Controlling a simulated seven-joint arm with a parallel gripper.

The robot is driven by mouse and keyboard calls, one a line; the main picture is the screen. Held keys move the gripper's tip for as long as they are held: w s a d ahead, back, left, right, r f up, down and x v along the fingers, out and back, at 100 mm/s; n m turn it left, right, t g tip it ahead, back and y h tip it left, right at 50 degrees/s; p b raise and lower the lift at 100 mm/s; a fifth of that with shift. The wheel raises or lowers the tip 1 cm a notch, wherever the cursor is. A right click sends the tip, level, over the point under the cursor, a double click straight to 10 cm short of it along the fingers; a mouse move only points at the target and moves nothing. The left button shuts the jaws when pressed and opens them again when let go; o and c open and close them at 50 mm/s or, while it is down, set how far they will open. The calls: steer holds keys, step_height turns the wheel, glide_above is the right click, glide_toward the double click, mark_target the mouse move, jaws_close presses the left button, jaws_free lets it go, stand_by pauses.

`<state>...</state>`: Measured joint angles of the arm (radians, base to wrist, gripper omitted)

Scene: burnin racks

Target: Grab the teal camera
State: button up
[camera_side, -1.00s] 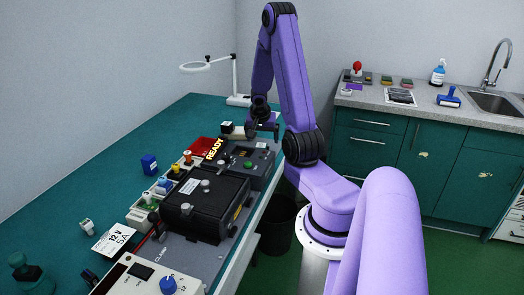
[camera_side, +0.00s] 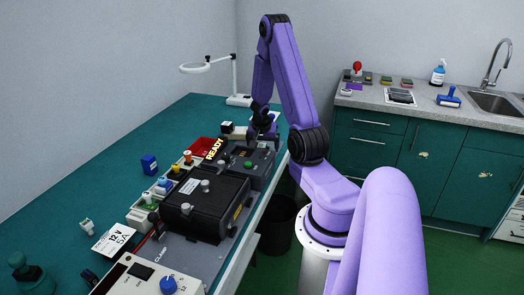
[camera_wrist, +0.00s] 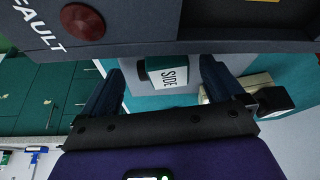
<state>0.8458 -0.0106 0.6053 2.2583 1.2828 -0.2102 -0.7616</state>
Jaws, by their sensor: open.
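A small box with dark teal edges and a white label reading SIDE (camera_wrist: 171,77) shows between my fingers in the wrist view. It appears to be the teal camera, but I see no lens. My gripper (camera_wrist: 161,68) is open, with one finger on each side of the box and a gap to both. In the side view my gripper (camera_side: 262,133) is low at the far end of the bench, behind the black rack unit. The box cannot be made out there.
A dark unit marked FAULT with a red button (camera_wrist: 82,21) lies close beyond my fingers. A cream block with a black part (camera_wrist: 270,97) is close to the right finger. In the side view, a black box (camera_side: 205,203) and small parts crowd the bench; its left side is mostly clear.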

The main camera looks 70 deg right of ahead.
steer(key=shift+d+f, duration=0.15)
steer(key=shift+f, duration=0.15)
steer(key=shift+c, duration=0.3)
steer(key=c, duration=1)
steer(key=shift+r, duration=0.15)
steer(key=shift+c, duration=0.2)
